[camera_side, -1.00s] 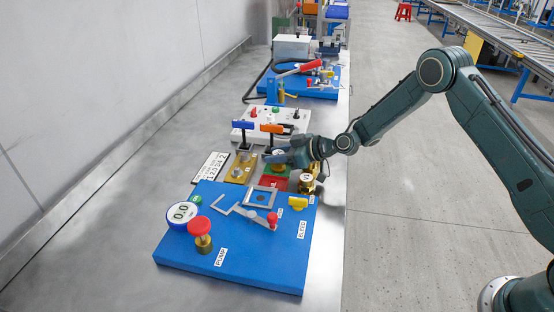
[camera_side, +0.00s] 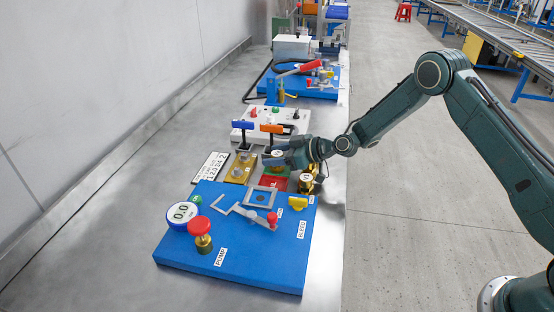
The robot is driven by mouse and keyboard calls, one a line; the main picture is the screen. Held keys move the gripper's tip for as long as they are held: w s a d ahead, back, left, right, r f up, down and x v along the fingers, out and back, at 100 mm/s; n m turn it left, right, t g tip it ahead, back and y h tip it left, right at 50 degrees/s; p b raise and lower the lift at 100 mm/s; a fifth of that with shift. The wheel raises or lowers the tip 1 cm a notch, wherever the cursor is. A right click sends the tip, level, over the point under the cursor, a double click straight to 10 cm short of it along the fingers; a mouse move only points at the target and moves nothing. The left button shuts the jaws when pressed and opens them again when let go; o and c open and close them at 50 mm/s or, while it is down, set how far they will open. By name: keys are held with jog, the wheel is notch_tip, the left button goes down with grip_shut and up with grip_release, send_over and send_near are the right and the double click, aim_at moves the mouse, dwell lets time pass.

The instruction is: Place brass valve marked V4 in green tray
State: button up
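A brass valve (camera_side: 278,154) with a round white top label stands at the green tray (camera_side: 283,170), partly covered by my gripper (camera_side: 274,160). My gripper comes in from the right, low over the green tray, with its fingers right at this valve. The view is too small to show whether the fingers are closed on it or apart. A second brass valve (camera_side: 306,182) with a white top label stands just right of the red tray (camera_side: 273,182). I cannot read the marks on either valve with certainty.
A blue pump board (camera_side: 240,260) with gauge, red knob and clamp lies in front. Bare metal bench lies at left.

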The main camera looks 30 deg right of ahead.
jog(key=shift+s+d+f, duration=0.1)
jog(key=shift+s+f, duration=0.2)
jog(key=shift+f, duration=0.35)
jog(key=shift+r, duration=0.5)
jog(key=v, duration=1.2)
jog(key=shift+w+r, duration=0.2)
jog(key=shift+r, duration=0.15)
jog(key=shift+r, duration=0.1)
jog(key=s+a+r+g+h, duration=0.2)
jog(key=s+r+g+h, duration=0.2)
jog(key=s+r, duration=1.05)
jog(key=s+d+r+m+h, duration=0.1)
jog(key=s+m, duration=0.1)
jog(key=s, duration=0.5)
jog(key=s+d+r+m+h, duration=0.1)
jog(key=s+d+r+m, duration=0.1)
jog(key=s, duration=0.6)
jog(key=s+d+r+m+g+h, duration=0.1)
jog(key=s+d+m+h, duration=0.1)
jog(key=s, duration=0.6)
jog(key=shift+r+m, duration=0.2)
jog(key=shift+m, duration=0.6)
